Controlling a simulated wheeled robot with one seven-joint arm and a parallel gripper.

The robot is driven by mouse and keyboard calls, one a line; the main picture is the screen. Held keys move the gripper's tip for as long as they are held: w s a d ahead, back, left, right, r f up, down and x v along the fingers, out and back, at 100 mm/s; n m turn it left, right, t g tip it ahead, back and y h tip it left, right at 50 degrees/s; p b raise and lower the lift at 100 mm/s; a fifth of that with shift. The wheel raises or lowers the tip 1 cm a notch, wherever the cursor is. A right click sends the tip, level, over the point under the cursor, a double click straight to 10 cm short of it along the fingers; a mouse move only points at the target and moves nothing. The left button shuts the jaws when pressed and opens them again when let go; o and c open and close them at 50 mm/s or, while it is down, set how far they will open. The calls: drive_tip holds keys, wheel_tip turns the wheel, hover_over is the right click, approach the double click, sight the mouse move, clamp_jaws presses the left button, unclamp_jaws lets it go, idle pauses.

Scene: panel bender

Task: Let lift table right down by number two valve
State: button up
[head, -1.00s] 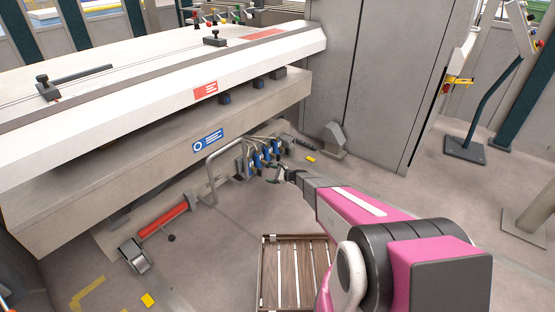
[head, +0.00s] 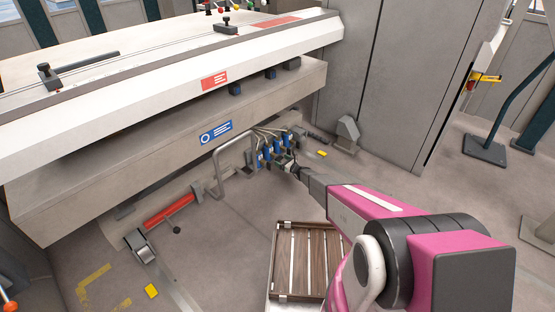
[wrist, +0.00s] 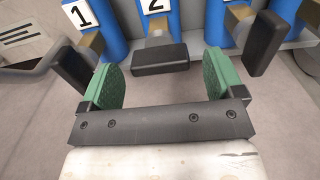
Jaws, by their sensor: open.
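The number two valve (wrist: 163,28) is a blue body with a white "2" plate in the wrist view. Its brass stem carries a black lever (wrist: 160,58), which lies crosswise just ahead of and between my open fingers. My gripper (wrist: 166,80) has green pads, one on each side, and holds nothing. In the head view my gripper (head: 289,166) is at the front of the valve row (head: 265,154), under the big white-topped machine table (head: 130,100). Which part is the right lift table, I cannot tell.
The number one valve (wrist: 85,15) has its lever (wrist: 73,70) close to my left finger. Another valve lever (wrist: 264,43) is close on the right. A bent grey rail (head: 220,165) stands left of the valves. A slatted wooden pallet (head: 285,262) lies on the floor below my arm.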

sight(277, 158)
drive_tip(key=x, duration=0.4)
drive_tip(key=shift+w+a, duration=0.15)
drive_tip(key=c, duration=0.9)
